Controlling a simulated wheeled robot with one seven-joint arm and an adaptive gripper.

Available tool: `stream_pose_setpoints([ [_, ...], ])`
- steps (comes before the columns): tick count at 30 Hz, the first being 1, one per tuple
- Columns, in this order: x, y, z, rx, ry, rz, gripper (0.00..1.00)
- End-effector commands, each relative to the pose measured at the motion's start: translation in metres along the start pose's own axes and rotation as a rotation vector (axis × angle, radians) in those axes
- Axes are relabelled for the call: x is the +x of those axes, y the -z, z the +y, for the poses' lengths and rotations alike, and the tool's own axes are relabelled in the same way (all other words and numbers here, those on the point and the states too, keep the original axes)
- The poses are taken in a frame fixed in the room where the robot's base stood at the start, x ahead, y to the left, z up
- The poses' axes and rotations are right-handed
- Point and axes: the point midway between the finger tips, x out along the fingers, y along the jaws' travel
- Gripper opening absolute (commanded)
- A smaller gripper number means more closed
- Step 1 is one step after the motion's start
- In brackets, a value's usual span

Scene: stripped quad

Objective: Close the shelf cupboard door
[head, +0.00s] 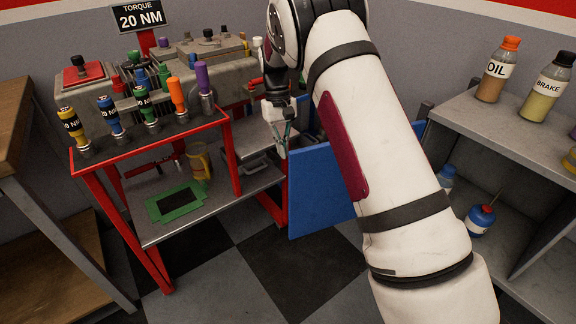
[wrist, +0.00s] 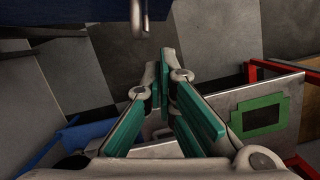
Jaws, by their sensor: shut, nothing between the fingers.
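The blue door (head: 318,190) stands open, reaching out leftward from beside the grey shelf unit (head: 470,112). My arm covers its middle and right part, so its hinge side is hidden. My gripper (head: 281,152) is shut and empty, pointing down near the door's upper left corner. I cannot tell whether it touches the door. In the wrist view my green-padded fingers (wrist: 167,62) come together over the floor. A dark blue panel (wrist: 62,12), probably the door, crosses the top left, with a grey metal piece (wrist: 140,22) at its edge.
An oil bottle (head: 496,70) and a brake bottle (head: 548,88) stand on the grey unit. A wooden bench (head: 22,90) is far left. Checkered floor (head: 280,270) is clear in front.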

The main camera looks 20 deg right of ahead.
Motion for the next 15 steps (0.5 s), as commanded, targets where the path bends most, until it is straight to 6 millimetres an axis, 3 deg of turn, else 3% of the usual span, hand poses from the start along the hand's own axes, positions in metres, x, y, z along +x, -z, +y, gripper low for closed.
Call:
stream_pose_setpoints([
  [4, 0.030, -0.002, 0.000, 0.000, 0.000, -0.003, 0.00],
  [15, 0.034, -0.036, 0.000, 0.000, 0.000, 0.001, 0.00],
])
